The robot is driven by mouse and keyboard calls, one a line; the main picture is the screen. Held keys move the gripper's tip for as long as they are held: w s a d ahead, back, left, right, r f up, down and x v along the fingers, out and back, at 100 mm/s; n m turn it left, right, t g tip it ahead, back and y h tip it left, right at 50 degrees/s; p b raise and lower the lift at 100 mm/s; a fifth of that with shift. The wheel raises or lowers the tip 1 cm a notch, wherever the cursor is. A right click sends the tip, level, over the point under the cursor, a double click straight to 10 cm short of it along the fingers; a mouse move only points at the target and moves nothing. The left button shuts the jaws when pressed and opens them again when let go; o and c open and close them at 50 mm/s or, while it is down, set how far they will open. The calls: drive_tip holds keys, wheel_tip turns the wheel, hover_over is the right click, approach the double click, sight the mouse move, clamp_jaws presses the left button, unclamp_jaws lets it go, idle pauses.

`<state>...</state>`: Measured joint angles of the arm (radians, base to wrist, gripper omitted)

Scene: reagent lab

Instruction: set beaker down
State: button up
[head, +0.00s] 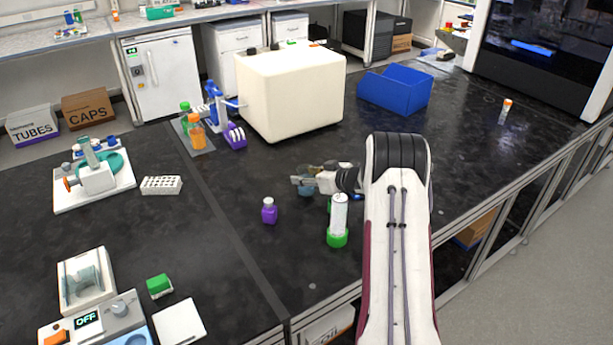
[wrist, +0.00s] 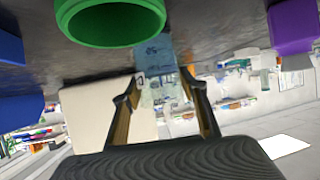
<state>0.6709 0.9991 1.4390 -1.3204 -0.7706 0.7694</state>
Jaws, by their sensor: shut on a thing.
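The beaker (wrist: 157,62) is clear and bluish, with volume marks. In the wrist view it sits between the two fingers of my gripper (wrist: 163,92), which is shut on it. In the head view the beaker (head: 305,188) shows as a small bluish shape at the tip of my gripper (head: 304,181), partly hidden by it. It is low over the dark bench (head: 262,262); I cannot tell whether its base touches the surface.
A white bottle with a green base (head: 338,236) stands close in front of my gripper. A purple bottle (head: 269,211) stands to the left. A large cream box (head: 291,92) and a blue bin (head: 395,88) stand behind.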

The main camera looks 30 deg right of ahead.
drive_tip(key=shift+f, duration=0.1)
idle(0.3)
drive_tip(key=o, duration=1.2)
drive_tip(key=shift+o, duration=0.2)
drive_tip(key=shift+s+d+r, duration=0.1)
drive_tip(key=shift+s+r, duration=0.2)
drive_tip(key=v, duration=1.1)
drive_tip(key=shift+s, duration=0.2)
